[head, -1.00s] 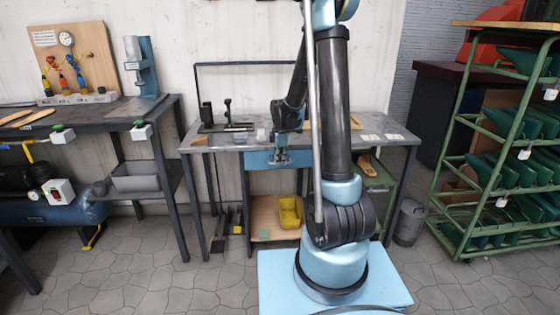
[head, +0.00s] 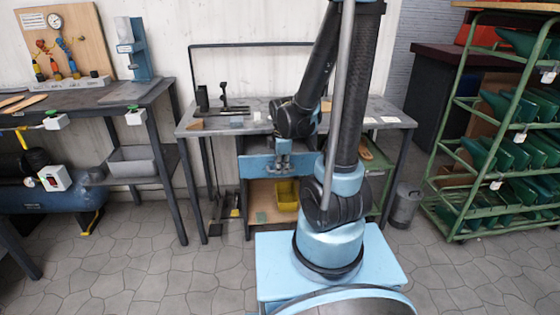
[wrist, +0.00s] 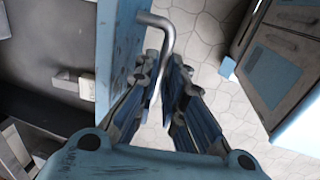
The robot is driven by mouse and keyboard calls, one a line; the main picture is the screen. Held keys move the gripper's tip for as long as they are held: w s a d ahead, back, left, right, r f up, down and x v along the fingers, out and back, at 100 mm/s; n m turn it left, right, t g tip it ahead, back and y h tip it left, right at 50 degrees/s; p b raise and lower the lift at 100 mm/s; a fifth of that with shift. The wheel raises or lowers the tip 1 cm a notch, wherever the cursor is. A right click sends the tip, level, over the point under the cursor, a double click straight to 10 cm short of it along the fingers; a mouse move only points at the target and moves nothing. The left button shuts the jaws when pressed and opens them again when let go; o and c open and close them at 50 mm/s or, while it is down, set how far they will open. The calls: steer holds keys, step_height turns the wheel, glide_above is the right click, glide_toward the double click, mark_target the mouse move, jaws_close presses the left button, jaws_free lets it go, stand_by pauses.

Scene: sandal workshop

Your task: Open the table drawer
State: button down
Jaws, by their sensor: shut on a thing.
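The table drawer has a blue front (head: 254,169), under the grey worktable (head: 375,113), and stands out from the table. In the wrist view the drawer front (wrist: 119,40) runs down the picture, with the dark drawer inside (wrist: 40,70) open to its left. A bent metal handle (wrist: 166,22) sticks out from the front. My gripper (head: 284,168) is at the drawer front; in the wrist view its fingers (wrist: 167,68) are closed around the handle. Part of the handle is hidden between the fingers.
A small pale item (wrist: 87,88) lies inside the drawer. A yellow bin (head: 286,194) stands on the shelf below. A grey bucket (head: 404,206) and a green rack (head: 470,150) stand to the right, a dark bench (head: 150,100) to the left. Tiled floor in front is clear.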

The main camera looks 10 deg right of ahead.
steer(key=shift+s, duration=0.95)
steer(key=c, duration=2)
jaws_free()
steer(key=shift+o, duration=0.2)
steer(key=shift+r, duration=0.2)
step_height(320, 180, up, 11)
steer(key=s, duration=0.2)
steer(key=shift+r, duration=0.15)
steer(key=s+d+f+m, duration=0.2)
steer(key=s+d+m, duration=0.2)
steer(key=m, duration=0.5)
steer(key=s+d+f+m, duration=0.2)
steer(key=s+d+m, duration=0.3)
steer(key=s+m, duration=0.4)
steer(key=shift+f, duration=0.25)
